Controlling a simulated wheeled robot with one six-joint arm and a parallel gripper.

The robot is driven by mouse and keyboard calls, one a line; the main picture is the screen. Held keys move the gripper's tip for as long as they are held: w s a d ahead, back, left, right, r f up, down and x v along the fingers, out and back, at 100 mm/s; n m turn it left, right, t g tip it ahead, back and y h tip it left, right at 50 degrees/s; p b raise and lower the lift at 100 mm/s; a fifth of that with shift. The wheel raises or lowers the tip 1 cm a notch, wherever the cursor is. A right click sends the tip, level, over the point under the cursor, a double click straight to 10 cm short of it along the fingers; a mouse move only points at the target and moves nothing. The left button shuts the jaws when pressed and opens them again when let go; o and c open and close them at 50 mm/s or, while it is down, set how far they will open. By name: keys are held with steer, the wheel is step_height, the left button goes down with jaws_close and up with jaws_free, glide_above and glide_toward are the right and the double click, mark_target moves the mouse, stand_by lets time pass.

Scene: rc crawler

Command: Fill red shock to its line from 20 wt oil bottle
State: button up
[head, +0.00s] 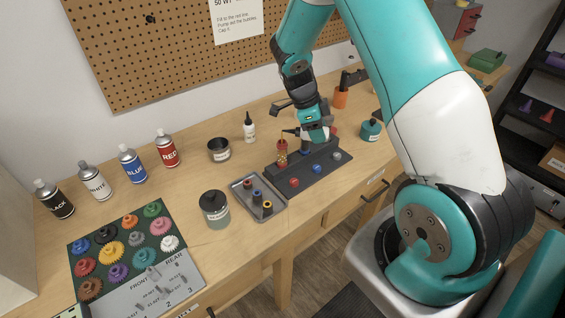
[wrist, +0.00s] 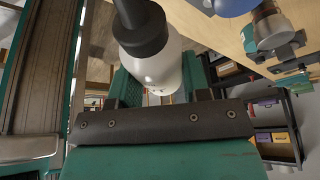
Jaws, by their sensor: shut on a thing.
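My gripper (head: 316,128) is shut on a white oil bottle (head: 320,136), above the dark shock stand (head: 300,174). The bottle lies tipped over, its dark nozzle pointing left over the top of the red shock (head: 282,152). The red shock stands upright at the stand's left end. In the wrist view the white bottle (wrist: 160,70) with its dark cap shows between the jaws. Its label is not readable, and I cannot tell whether oil is flowing or how high it stands.
Red, blue and grey caps (head: 317,168) sit along the stand's front. A second white dropper bottle (head: 249,127) stands behind left. A tray of small parts (head: 241,187), dark jars (head: 215,208), spray cans (head: 166,148) and a gear board (head: 90,238) fill the left. A teal jar (head: 371,129) stands right.

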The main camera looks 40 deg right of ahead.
mark_target(303, 137)
steer(key=shift+f+t+y+b, duration=0.85)
steer(key=shift+f+b, duration=0.25)
steer(key=shift+b, duration=0.5)
stand_by(2.5)
steer(key=shift+f+t+y+b, duration=0.35)
steer(key=shift+f+b, duration=0.05)
steer(key=shift+b, duration=0.4)
steer(key=shift+w+f+t+y+b, duration=0.1)
steer(key=shift+f+t+y+b, duration=0.3)
steer(key=shift+t+y+b, duration=0.15)
steer(key=shift+w+a+r+y, duration=0.1)
steer(key=shift+a+y, duration=0.1)
steer(key=shift+y, duration=0.05)
steer(key=t+y, duration=0.1)
steer(key=w+a+t+y+b, duration=0.1)
steer(key=t+y, duration=0.1)
steer(key=shift+w+a+r, duration=0.1)
steer(key=shift+w+a, duration=0.05)
steer(key=shift+w+a+r+t+y, duration=0.25)
steer(key=shift+w+a+t+y, duration=0.25)
steer(key=shift+t+y, duration=0.4)
